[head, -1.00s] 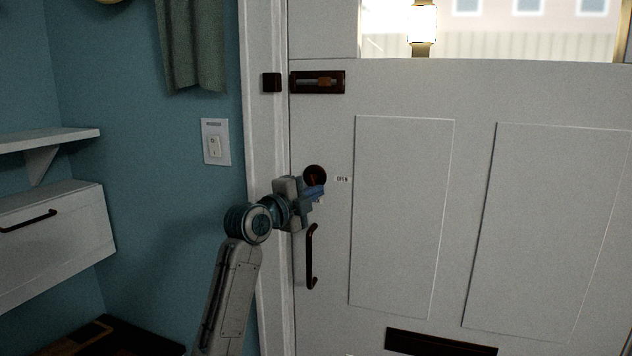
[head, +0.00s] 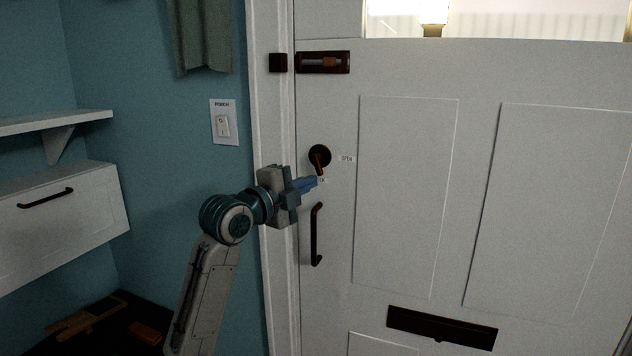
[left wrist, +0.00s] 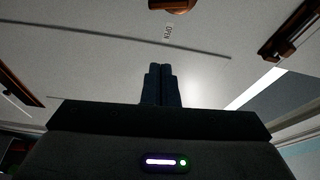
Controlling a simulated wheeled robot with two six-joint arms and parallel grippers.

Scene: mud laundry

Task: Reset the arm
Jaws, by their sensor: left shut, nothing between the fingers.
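My left arm comes up from the bottom in the head view, and its left gripper (head: 310,182) is at the white door (head: 408,200). The fingers are shut with nothing between them. They point right, just below the round dark lock knob (head: 319,156), whose small lever hangs down close to the fingertips. I cannot tell whether they touch. In the left wrist view the closed fingers (left wrist: 161,80) point toward the door face, below the "OPEN" label (left wrist: 169,31). My right gripper is not in view.
A dark door pull (head: 316,235) is below the fingers. A slide bolt (head: 323,62) is above, and a letter slot (head: 441,328) is lower right. A light switch (head: 223,122), a white shelf (head: 55,122) and a drawer front (head: 65,222) are on the left.

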